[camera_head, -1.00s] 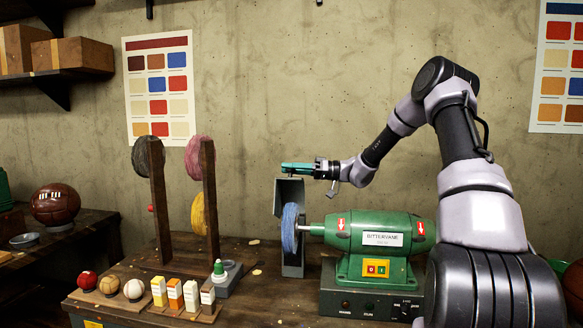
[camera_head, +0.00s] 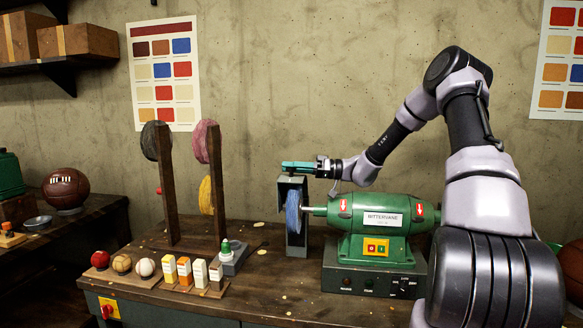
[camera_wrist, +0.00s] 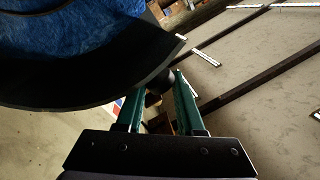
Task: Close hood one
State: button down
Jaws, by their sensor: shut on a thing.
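The grey hood (camera_head: 290,181) is on the left end of the green buffing machine (camera_head: 365,225). It stands over the blue buffing wheel (camera_head: 294,212), whose front and side still show. My gripper (camera_head: 298,166) is at the hood's top edge, reaching in from the right. In the wrist view my gripper's green fingers (camera_wrist: 157,103) are shut on a small dark knob (camera_wrist: 155,83) at the hood's edge. The dark curved hood (camera_wrist: 75,95) fills the upper left there, with the blue wheel (camera_wrist: 60,45) inside it. The knob is hidden in the head view.
Left of the machine, a wooden rack (camera_head: 215,190) holds coloured wheels. In front of it are small balls (camera_head: 122,262), several small boxes (camera_head: 185,270) and a green-capped bottle (camera_head: 226,248). The bench (camera_head: 275,295) is mostly clear in front of the hood.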

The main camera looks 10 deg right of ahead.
jog(key=c, duration=0.5)
grip_release()
notch_tip(320, 180, up, 10)
jog(key=shift+r, duration=0.1)
